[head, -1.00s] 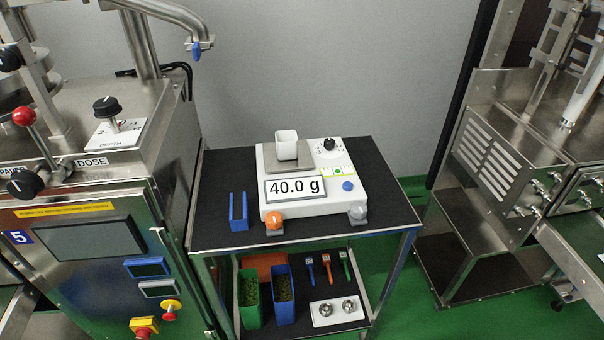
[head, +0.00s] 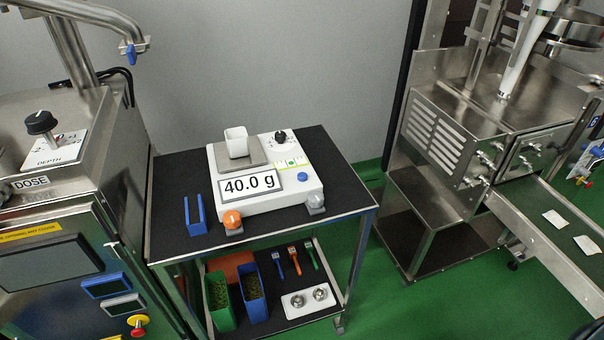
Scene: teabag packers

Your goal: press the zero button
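A white scale (head: 268,199) stands on the black top of a small metal cart. Its display (head: 250,184) reads 40.0 g. A white square cup (head: 236,142) stands upright on the scale's metal plate (head: 240,162). A round blue button (head: 302,177) is on the right of the scale's front, beside the display; I cannot read a label on it. A black knob (head: 280,137) is at the scale's back right. Neither of my grippers is in view.
A blue slotted holder (head: 194,215) stands left of the scale. The cart's lower shelf holds green (head: 220,300) and blue (head: 252,290) bins, small scoops and a white tray (head: 307,301). Steel machines flank the cart at left (head: 60,200) and right (head: 450,150). Green floor is clear right of the cart.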

